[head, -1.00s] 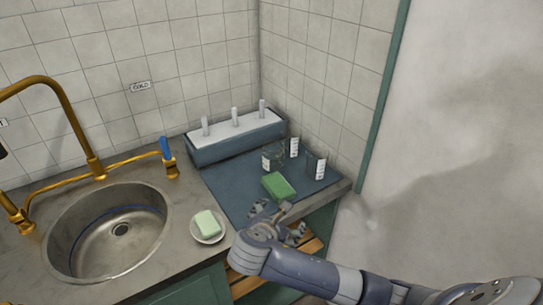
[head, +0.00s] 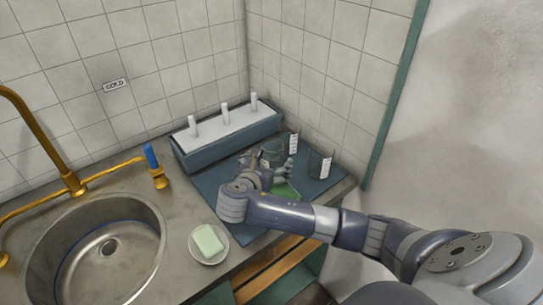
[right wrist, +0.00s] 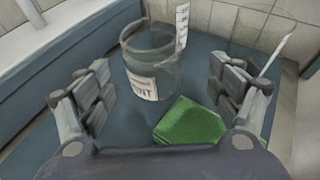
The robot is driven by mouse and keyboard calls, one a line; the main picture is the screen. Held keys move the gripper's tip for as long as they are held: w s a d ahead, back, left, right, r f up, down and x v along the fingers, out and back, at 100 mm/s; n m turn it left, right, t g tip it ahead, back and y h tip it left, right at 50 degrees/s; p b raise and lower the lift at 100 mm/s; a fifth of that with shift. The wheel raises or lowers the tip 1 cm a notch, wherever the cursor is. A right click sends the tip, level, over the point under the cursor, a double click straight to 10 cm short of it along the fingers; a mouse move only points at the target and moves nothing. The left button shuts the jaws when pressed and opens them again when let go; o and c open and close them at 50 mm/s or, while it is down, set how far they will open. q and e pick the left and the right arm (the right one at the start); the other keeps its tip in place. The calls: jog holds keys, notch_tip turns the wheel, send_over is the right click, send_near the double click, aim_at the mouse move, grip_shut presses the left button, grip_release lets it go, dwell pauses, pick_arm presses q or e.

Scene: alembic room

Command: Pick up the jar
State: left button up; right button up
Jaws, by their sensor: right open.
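A clear glass jar (right wrist: 150,65) with a white label on its front stands upright on the blue-grey mat (right wrist: 130,125) in the right wrist view. In the head view the jar (head: 272,149) is partly hidden behind my right gripper (head: 266,168). My right gripper (right wrist: 160,82) is open, with one finger on each side of the view. The jar is ahead of the fingers, left of centre, with nothing held between them. A green sponge (right wrist: 190,124) lies close in front of the jar, towards the right finger. My left gripper is not in view.
A glass with a white label (head: 320,164) stands right of the jar, and another label (head: 293,144) shows just behind it. A box with white pegs (head: 225,133) lines the back wall. Soap on a dish (head: 208,243) and a sink (head: 105,250) are left.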

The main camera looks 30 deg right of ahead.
jog(key=shift+w+d+f, duration=0.15)
jog(key=shift+w+d, duration=0.1)
jog(key=shift+d, duration=0.1)
jog(key=shift+w+d+f, duration=0.1)
jog(key=shift+w+d, duration=0.05)
jog(key=shift+w, duration=0.1)
jog(key=x, duration=0.5)
jog(key=shift+w+p, duration=0.3)
jog(key=shift+p, duration=0.05)
jog(key=shift+c, duration=0.4)
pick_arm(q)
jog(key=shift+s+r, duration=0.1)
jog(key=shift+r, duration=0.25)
pick_arm(e)
jog(key=c, duration=1.3)
